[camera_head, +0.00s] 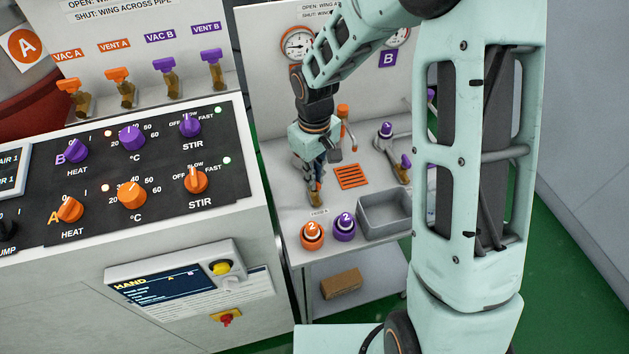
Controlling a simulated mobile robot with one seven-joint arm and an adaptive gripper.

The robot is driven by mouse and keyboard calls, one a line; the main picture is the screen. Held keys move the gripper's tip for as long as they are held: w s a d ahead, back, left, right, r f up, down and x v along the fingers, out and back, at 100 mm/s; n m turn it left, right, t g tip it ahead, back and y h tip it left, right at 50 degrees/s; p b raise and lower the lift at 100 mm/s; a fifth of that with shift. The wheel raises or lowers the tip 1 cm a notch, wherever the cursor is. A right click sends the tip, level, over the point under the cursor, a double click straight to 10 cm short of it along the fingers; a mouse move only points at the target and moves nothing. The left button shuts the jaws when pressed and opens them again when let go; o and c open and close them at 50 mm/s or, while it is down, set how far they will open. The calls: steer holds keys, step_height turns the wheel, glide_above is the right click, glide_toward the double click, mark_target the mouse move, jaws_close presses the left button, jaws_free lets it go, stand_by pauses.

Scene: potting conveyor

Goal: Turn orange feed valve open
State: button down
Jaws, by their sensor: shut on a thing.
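The orange feed valve shows as a brass body (315,193) on the left of the white bench. Its orange wing is hidden behind my gripper, so I cannot tell which way it points. My gripper (318,172) reaches down from above and is shut on the valve's top. The matching valve with a purple wing (405,161) stands on the right of the bench.
An orange-topped fitting (343,111) stands close behind my gripper. A grey bin (384,213), an orange cap (312,233) and a purple cap (344,226) are at the bench front. The control panel (110,195) stands left. My arm covers the bench's right side.

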steer(key=m+b, duration=0.2)
steer(key=m, duration=0.2)
steer(key=shift+m, duration=0.4)
stand_by(0.4)
steer(key=c, duration=2.1)
jaws_free()
step_height(320, 180, up, 12)
steer(key=shift+r, duration=0.1)
